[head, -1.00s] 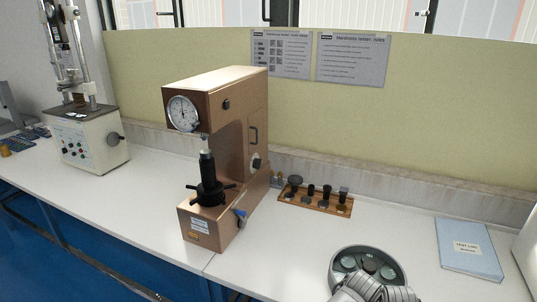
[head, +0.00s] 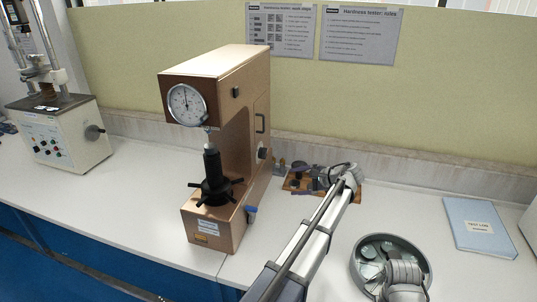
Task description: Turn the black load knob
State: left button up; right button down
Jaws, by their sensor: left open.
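The brown hardness tester (head: 226,130) stands on the white bench, with a round dial at its upper front. The black load knob (head: 263,153) is on the tester's right side, below a dark handle. My left gripper (head: 321,180) is open and empty, right of the knob and apart from it, in front of the wooden accessory rack. Its fingers are small and partly lost against the rack's dark parts. My right gripper does not show.
The wooden rack (head: 296,187) with dark parts is partly hidden by my left arm. A round grey dish (head: 357,266) with discs stands in front. A blue test log (head: 479,228) lies at right. Another tester (head: 62,138) stands at left. A star-handled black screw (head: 215,190) stands under the dial.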

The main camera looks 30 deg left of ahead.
aim_at(263, 153)
pick_arm(q)
jog(key=w+a+r+m+y, duration=0.25)
jog(key=w+a+r, duration=0.3)
jog(key=a, duration=0.35)
jog(key=a+f+n+b, duration=0.1)
jog(key=a+f+b, duration=0.1)
jog(key=a, duration=0.5)
jog(key=shift+w, duration=0.45)
jog(key=shift+f+y, duration=0.1)
jog(key=shift+y, duration=0.15)
jog(key=c, duration=1.4)
